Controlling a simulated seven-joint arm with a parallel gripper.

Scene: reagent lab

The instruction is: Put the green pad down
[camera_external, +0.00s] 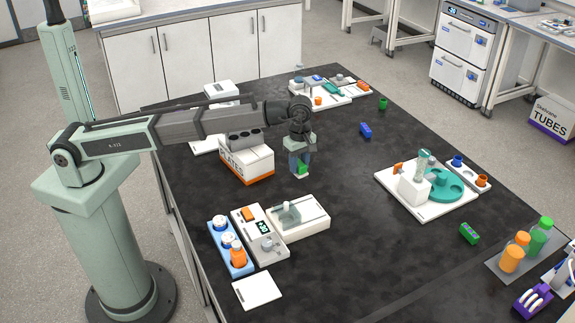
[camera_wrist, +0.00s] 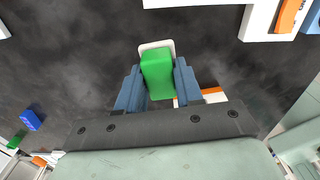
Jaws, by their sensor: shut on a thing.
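The green pad (camera_wrist: 157,74) is a small green block between the two blue-grey fingers of my gripper (camera_wrist: 158,88) in the wrist view. My gripper is shut on it. In the external view, the green pad (camera_external: 302,168) shows at the fingertips of my gripper (camera_external: 300,163), low over the dark tabletop, right of the white and orange box. A small pale piece (camera_wrist: 156,45) shows just beyond and under the pad in the wrist view. I cannot tell whether the pad touches it or the table.
The white and orange box (camera_external: 246,166) stands close to the left of my gripper. A white station with a teal disc (camera_external: 437,184) is to the right. A blue block (camera_external: 365,130) and a green-purple block (camera_external: 469,233) lie apart. The dark table (camera_external: 350,235) is clear in front.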

